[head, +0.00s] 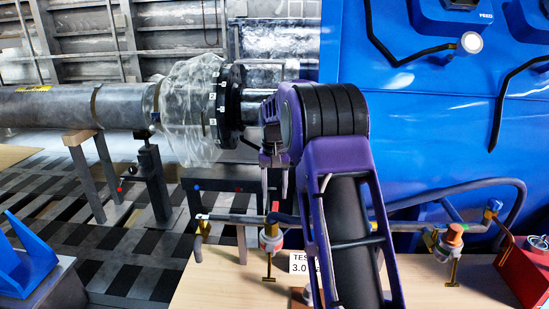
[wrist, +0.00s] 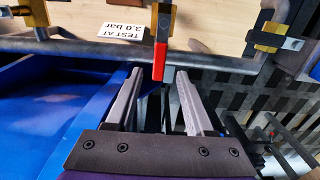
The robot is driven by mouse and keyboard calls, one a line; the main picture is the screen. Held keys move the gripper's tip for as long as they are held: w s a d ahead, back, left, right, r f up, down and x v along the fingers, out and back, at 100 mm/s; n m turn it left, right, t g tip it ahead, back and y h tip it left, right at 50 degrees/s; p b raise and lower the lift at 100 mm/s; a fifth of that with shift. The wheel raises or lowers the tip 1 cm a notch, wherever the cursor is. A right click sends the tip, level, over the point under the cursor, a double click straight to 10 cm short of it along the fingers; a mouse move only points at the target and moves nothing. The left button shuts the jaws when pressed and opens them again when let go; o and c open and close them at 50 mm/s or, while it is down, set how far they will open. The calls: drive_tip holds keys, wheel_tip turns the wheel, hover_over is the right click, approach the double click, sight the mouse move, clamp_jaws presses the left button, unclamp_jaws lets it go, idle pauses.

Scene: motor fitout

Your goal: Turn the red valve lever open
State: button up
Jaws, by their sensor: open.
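The red valve lever (wrist: 159,60) shows in the wrist view. It hangs from a brass-coloured valve body (wrist: 163,18) on a grey pipe, with its red end toward my gripper. My gripper (wrist: 159,76) is open and empty, one grey finger on each side of the lever's line. The lever's tip appears between the fingertips; I cannot tell whether they are at the same depth. In the head view my gripper (head: 276,190) points down behind my purple arm, above the pipe and a red-ringed fitting (head: 269,238).
A "TEST AT 3.0 bar" sign (wrist: 124,28) lies beside the valve. A blue machine (head: 430,110) and a red box (head: 527,275) flank the bench. A flanged pipe (head: 85,105) runs behind.

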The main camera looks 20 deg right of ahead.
sight(274, 207)
wheel_tip(274, 207, up, 14)
drive_tip(key=p, duration=0.1)
drive_tip(key=shift+f, duration=0.25)
